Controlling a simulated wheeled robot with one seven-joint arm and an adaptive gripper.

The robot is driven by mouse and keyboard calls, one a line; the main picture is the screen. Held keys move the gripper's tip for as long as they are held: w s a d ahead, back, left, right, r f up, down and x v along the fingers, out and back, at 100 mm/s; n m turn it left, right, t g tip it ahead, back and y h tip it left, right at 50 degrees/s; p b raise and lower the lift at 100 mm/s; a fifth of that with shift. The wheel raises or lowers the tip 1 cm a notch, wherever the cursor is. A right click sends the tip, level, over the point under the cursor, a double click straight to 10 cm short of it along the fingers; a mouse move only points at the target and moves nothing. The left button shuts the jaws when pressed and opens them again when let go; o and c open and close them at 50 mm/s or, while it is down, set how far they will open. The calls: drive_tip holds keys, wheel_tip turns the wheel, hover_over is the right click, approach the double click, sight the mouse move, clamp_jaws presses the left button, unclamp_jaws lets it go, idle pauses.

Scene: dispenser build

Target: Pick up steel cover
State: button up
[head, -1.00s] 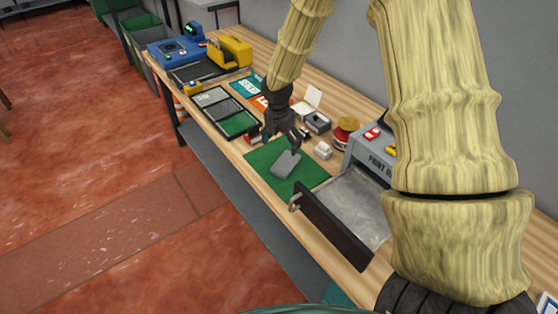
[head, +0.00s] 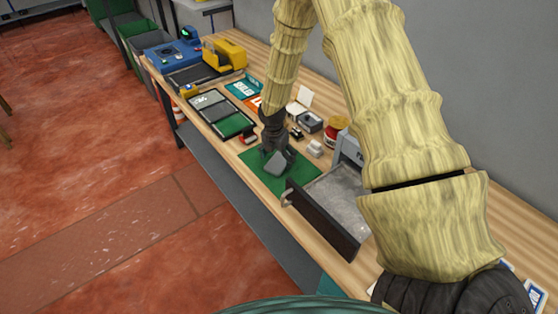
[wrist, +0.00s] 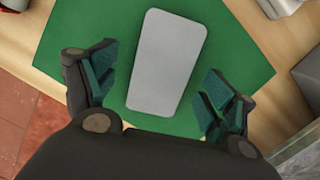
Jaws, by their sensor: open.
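The steel cover is a grey rounded rectangular plate (wrist: 166,62). It lies on a green mat (wrist: 65,50) and also shows in the head view (head: 278,163), partly covered by my gripper. My gripper (wrist: 160,88) is open. In the wrist view its two padded fingers stand on either side of the cover's near end, with green mat visible between each finger and the plate. In the head view my gripper (head: 275,150) is low over the mat at the cover.
An open drawer (head: 325,222) of a grey machine stands just right of the mat. Small white and grey boxes (head: 309,122) and a red-and-yellow round item (head: 336,124) sit behind. A black tray (head: 222,112) lies to the left.

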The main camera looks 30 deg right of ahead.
drive_tip(key=shift+w+d+f, duration=0.1)
drive_tip(key=shift+d+f, duration=0.05)
drive_tip(key=shift+f, duration=0.25)
drive_tip(key=shift+s+f, duration=0.1)
drive_tip(key=shift+s, duration=0.1)
drive_tip(key=shift+w+f, duration=0.1)
drive_tip(key=shift+c, duration=0.7)
drive_tip(key=c, duration=1.1)
